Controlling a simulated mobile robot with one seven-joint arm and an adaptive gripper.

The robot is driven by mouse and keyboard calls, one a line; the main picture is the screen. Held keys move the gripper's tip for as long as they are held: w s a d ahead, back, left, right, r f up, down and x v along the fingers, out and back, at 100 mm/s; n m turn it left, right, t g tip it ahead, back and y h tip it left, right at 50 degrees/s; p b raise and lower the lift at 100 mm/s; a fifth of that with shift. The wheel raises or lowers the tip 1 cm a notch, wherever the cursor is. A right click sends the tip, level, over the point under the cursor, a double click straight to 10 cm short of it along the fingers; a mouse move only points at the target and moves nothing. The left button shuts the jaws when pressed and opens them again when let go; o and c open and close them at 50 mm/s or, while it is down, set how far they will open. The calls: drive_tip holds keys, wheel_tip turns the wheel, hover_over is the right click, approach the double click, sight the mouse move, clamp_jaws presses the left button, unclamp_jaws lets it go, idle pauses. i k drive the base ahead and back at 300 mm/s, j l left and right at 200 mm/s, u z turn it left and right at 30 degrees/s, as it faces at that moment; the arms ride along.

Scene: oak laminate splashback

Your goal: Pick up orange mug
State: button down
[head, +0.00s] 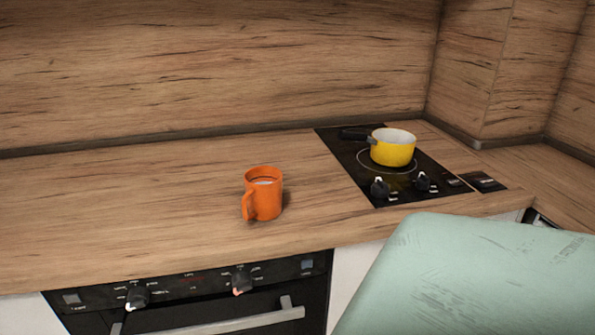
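The orange mug (264,194) stands upright on the wooden countertop (130,205), left of the hob. Its handle points to the left and toward the front of the counter. My gripper is not in view, and nothing touches the mug.
A yellow pot (393,149) with a dark handle pointing left sits on the black hob (352,158). An oven (215,300) with knobs is below the counter. A scuffed pale green rounded object (465,280), perhaps a chair back, fills the lower right. The counter left of the mug is clear.

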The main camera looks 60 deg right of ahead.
sight(263, 195)
drive_tip(key=z, duration=1.4)
